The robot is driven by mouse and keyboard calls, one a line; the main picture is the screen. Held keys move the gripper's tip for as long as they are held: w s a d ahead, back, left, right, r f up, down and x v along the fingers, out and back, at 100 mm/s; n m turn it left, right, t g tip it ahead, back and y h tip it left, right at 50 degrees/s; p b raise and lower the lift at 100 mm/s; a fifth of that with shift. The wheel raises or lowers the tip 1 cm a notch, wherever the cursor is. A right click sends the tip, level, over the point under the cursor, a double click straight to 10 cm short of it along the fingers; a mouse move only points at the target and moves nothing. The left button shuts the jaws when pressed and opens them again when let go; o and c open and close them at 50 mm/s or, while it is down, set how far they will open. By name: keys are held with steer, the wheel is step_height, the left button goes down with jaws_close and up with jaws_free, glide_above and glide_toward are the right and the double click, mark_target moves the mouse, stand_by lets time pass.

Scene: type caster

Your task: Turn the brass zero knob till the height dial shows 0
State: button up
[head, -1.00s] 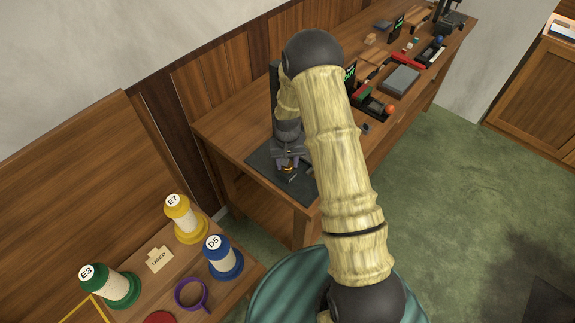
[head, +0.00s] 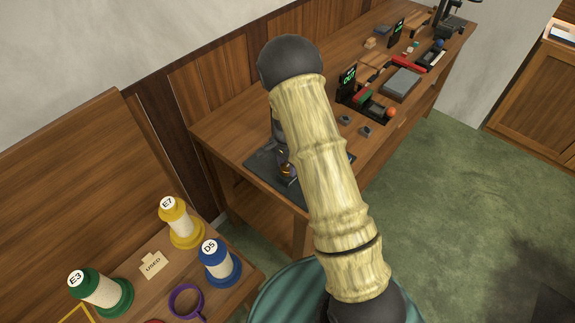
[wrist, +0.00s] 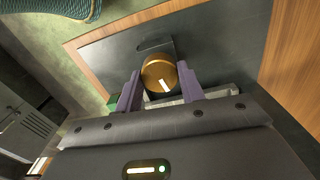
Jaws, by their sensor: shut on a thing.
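The brass zero knob (wrist: 158,72) sits between the two purple fingers of my gripper (wrist: 160,88) in the wrist view. The fingers are shut on its sides. A white index mark on the knob's face points down and slightly right. In the head view a small bit of the brass and dark fitting (head: 287,169) shows at the left edge of my arm, on a dark mat (head: 262,163) at the bench's near end. My arm hides most of the gauge and my gripper there. The height dial's reading is not visible in either view.
The wooden bench (head: 225,128) runs back right, with green-lit displays (head: 348,77), a grey block (head: 400,84) and small dark pieces beyond my arm. A lower table at front left holds yellow (head: 180,225), blue (head: 217,262) and green (head: 100,290) spools. Green floor lies open at right.

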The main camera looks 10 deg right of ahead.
mark_target(287, 167)
steer(key=shift+w+m, duration=0.1)
steer(key=shift+m, duration=1)
steer(key=o, duration=1)
steer(key=shift+c, duration=0.2)
step_height(287, 167, up, 18)
steer(key=b, duration=0.2)
steer(key=shift+f+b, duration=0.25)
steer(key=shift+b, duration=0.15)
